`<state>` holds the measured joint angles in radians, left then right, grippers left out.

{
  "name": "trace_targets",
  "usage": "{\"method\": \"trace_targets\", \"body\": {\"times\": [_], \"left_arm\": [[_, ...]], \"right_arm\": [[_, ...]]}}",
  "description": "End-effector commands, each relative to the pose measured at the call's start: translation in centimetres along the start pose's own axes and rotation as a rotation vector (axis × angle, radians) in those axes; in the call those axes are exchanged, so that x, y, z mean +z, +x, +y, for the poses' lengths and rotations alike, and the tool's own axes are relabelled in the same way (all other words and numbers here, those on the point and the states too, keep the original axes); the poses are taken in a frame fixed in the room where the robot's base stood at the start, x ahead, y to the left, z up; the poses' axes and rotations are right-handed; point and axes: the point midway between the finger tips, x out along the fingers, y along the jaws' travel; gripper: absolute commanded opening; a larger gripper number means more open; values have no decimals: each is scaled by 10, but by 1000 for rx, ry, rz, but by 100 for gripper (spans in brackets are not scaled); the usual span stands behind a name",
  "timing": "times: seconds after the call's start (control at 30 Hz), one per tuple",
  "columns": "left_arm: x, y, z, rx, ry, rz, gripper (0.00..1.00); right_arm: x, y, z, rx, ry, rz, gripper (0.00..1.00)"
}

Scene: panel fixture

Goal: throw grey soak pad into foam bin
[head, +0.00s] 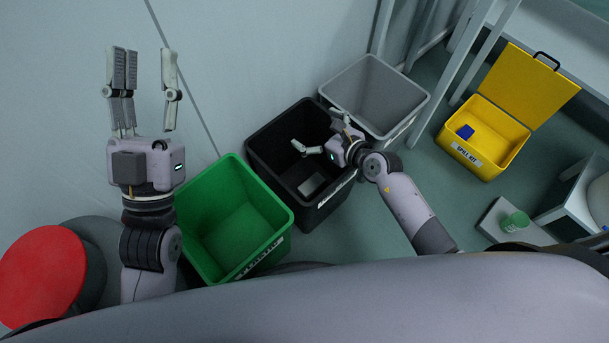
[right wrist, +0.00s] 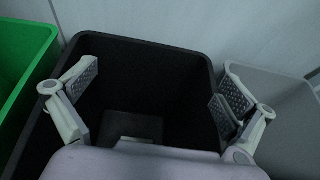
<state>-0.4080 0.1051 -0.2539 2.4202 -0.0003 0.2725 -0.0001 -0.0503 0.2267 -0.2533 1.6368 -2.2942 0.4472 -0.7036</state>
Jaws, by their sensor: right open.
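A small light-grey flat piece (head: 311,184), likely the grey soak pad, lies low inside the black bin (head: 262,151). In the right wrist view the black bin (right wrist: 190,50) is below the fingers, and a pale piece (right wrist: 135,140) shows partly behind the gripper body. My right gripper (head: 316,131) is over the black bin with its fingers spread and nothing between them; they also show apart in the right wrist view (right wrist: 156,88). My left gripper (head: 146,88) is raised at the left, open and empty. I cannot read which bin is marked foam.
A green bin (head: 188,212) stands left of the black bin, and a grey bin (head: 418,102) to its right. A yellow spill kit box (head: 480,158) with a raised lid holds a blue item (head: 465,132). A red round lid (head: 42,272) is at lower left; a green cup (head: 515,223) at right.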

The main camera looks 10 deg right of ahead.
Motion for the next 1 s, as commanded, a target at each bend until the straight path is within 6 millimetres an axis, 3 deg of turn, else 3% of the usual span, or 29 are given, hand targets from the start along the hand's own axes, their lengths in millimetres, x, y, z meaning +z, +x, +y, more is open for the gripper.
{"method": "trace_targets", "body": {"times": [0.33, 0.7, 1.0], "left_arm": [[0, 0, 0, 0, -2, -2, 40], [0, 0, 0, 0, -1, -1, 40], [0, 0, 0, 0, -1, -1, 40]], "right_arm": [[-1, -10, 0, 0, 0, 1, 100], [-2, -85, 0, 0, -1, 3, 100], [0, -118, 0, 0, 0, 1, 100]]}}
